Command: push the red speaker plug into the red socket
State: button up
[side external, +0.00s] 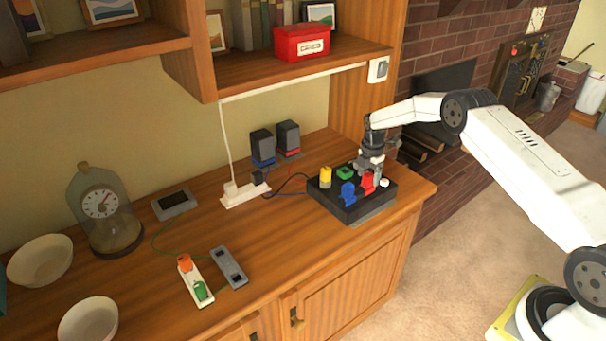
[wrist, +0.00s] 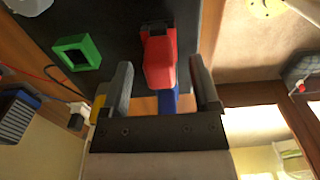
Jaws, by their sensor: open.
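The red plug (side external: 367,183) stands on the top of a black box (side external: 335,208) at the right end of the wooden cabinet. In the wrist view the red plug (wrist: 159,68) lies between my two fingers, with visible gaps at its sides. My gripper (side external: 371,166) is open, just over and behind the plug; its fingers also show in the wrist view (wrist: 161,80). The red socket cannot be told apart from the plug, so how deep the plug sits is unclear. A blue plug (side external: 348,194) is close beside the red one and shows behind it in the wrist view (wrist: 168,101).
A yellow plug (side external: 326,176), an empty-looking green square socket (wrist: 77,53) and a white knob (side external: 384,183) are on the box. Two speakers (side external: 288,137) and a power strip (side external: 245,192) with cables stand left of it. The box is near the cabinet's right edge.

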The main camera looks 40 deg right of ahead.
aim_at(368, 174)
jog(key=shift+r, duration=3.15)
jog(key=shift+a+r, duration=0.1)
jog(key=shift+s+a+r+m, duration=0.15)
jog(key=shift+a+r+m, duration=0.15)
jog(key=shift+a+r, duration=0.1)
jog(key=s+a+r+m, duration=0.5)
jog(key=a, duration=0.2)
jog(key=s+a+r+m+t, duration=0.1)
jog(key=s+a+m, duration=0.5)
jog(key=s, duration=0.6)
jog(key=s+a+r+m+t, duration=0.1)
jog(key=s+a+m, duration=0.5)
jog(key=s, duration=0.6)
jog(key=shift+r+t, duration=0.3)
jog(key=shift+r, duration=0.4)
